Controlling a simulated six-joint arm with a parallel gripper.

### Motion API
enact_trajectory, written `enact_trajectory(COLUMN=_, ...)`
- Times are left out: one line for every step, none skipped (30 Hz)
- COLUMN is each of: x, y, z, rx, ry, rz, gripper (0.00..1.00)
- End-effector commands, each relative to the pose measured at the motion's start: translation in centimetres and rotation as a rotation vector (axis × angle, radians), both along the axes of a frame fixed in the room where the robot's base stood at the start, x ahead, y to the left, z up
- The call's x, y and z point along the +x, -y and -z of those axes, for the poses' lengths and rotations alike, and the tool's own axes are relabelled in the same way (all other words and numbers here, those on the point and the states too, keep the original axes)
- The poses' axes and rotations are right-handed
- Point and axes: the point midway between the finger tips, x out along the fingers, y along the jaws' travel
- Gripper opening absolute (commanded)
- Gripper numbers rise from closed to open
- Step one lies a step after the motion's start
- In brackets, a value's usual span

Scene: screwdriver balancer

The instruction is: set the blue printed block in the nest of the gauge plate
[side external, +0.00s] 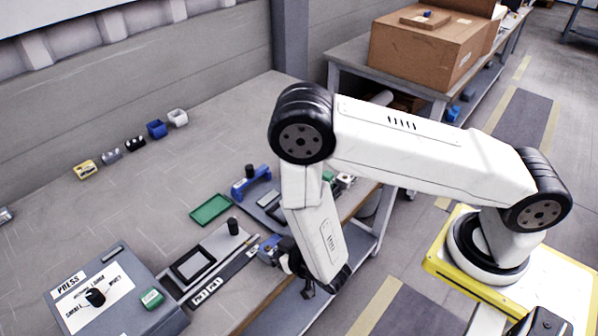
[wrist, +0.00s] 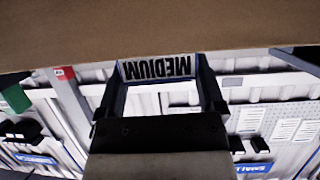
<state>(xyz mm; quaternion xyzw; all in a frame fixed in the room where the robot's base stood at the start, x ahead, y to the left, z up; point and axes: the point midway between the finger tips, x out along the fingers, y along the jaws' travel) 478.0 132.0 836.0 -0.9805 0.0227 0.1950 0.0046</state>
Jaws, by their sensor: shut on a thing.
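My gripper (side external: 272,250) is low over the front edge of the bench, shut on the blue block (side external: 267,243). In the wrist view the two dark fingers (wrist: 160,95) stand on either side of a white face with a thin blue edge, printed MEDIUM (wrist: 158,67) upside down. The rest of the block is hidden there. To the left of my gripper in the side view lies a grey plate with a black-rimmed square recess (side external: 193,264) and a black knob. It looks like the gauge plate; the recess appears empty. The block is apart from this recess.
A grey press box (side external: 115,290) with a black knob and green button stands at front left. A green tray (side external: 210,209) and a plate with a blue clamp (side external: 252,180) lie behind. Several small coloured blocks (side external: 132,143) line the back.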

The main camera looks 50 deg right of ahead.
Motion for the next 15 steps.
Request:
enact_trajectory(x=0.02, y=-0.01, z=0.01, rx=0.0, ry=0.001, rz=0.0, gripper=0.27)
enact_trajectory(x=0.02, y=-0.01, z=0.01, rx=0.0, ry=0.001, rz=0.0, gripper=0.27)
enact_trajectory(x=0.02, y=-0.01, z=0.0, rx=0.0, ry=0.001, rz=0.0, gripper=0.27)
enact_trajectory(x=0.01, y=-0.01, z=-0.01, rx=0.0, ry=0.001, rz=0.0, gripper=0.27)
enact_trajectory(x=0.02, y=-0.01, z=-0.01, rx=0.0, ry=0.001, rz=0.0, gripper=0.27)
enact_trajectory(x=0.02, y=-0.01, z=-0.01, rx=0.0, ry=0.001, rz=0.0, gripper=0.27)
enact_trajectory(x=0.02, y=-0.01, z=0.01, rx=0.0, ry=0.001, rz=0.0, gripper=0.27)
enact_trajectory(x=0.02, y=-0.01, z=0.04, rx=0.0, ry=0.001, rz=0.0, gripper=0.27)
enact_trajectory(x=0.01, y=-0.01, z=0.12, rx=0.0, ry=0.0, rz=0.0, gripper=0.27)
enact_trajectory(x=0.01, y=-0.01, z=0.2, rx=0.0, ry=0.0, rz=0.0, gripper=0.27)
enact_trajectory(x=0.01, y=-0.01, z=0.26, rx=0.0, ry=0.0, rz=0.0, gripper=0.27)
enact_trajectory(x=0.02, y=-0.01, z=0.35, rx=0.0, ry=0.0, rz=0.0, gripper=0.27)
enact_trajectory(x=0.02, y=-0.01, z=0.41, rx=0.0, ry=0.0, rz=0.0, gripper=0.27)
enact_trajectory(x=0.02, y=-0.01, z=0.38, rx=0.0, ry=0.0, rz=0.0, gripper=0.97)
enact_trajectory(x=0.02, y=-0.01, z=0.37, rx=0.0, ry=0.0, rz=0.0, gripper=1.0)
